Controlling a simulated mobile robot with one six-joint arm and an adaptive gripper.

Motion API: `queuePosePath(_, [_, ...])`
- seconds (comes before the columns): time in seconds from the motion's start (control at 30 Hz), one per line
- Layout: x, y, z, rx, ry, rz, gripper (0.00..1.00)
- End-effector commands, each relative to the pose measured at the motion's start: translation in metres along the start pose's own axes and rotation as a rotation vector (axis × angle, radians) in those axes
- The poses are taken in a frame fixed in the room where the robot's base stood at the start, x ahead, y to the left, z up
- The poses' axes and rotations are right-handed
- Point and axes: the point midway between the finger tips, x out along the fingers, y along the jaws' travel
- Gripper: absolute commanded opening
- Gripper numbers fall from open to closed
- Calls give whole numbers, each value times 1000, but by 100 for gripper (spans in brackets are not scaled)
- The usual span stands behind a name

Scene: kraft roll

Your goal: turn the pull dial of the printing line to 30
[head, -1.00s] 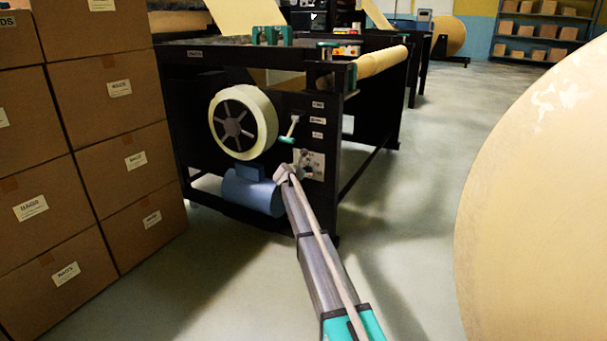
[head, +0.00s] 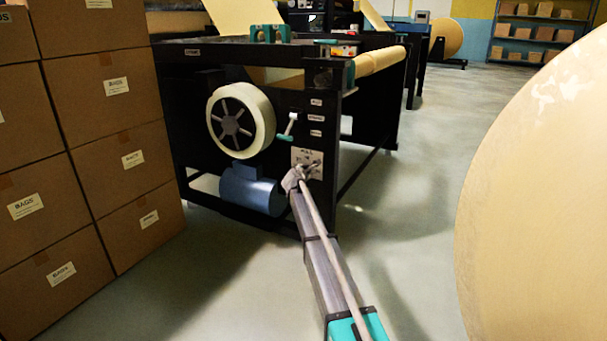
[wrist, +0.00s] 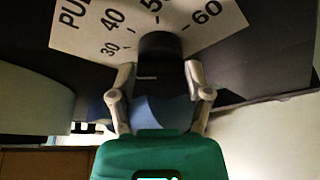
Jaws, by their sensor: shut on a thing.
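The pull dial's white scale plate (head: 313,157) is on the dark end face of the printing line, below a small green-handled lever. In the wrist view the plate (wrist: 92,28) shows the numbers 30, 40, 50 and 60 and part of the word "PULL". The dark dial knob (wrist: 160,46) stands in front of it. My gripper (wrist: 159,72) is shut on the knob, a finger at each side. I cannot make out a pointer mark, so the setting is unclear. In the head view my gripper (head: 293,178) is at the plate's lower left and hides the knob.
Stacked cartons (head: 100,150) stand at the left. A large kraft roll (head: 540,200) fills the right. The floor between is clear.

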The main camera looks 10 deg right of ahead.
Motion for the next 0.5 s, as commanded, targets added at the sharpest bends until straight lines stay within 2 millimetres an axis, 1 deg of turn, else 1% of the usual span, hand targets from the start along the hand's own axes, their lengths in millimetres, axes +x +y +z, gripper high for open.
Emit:
queuePosePath(0.3, [2, -1, 2, 1, -2, -2, 16])
queuePosePath(0.33, [2, -1, 2, 1, -2, -2, 68])
queuePosePath(0.5, [1, -1, 1, 0, -2, -1, 99])
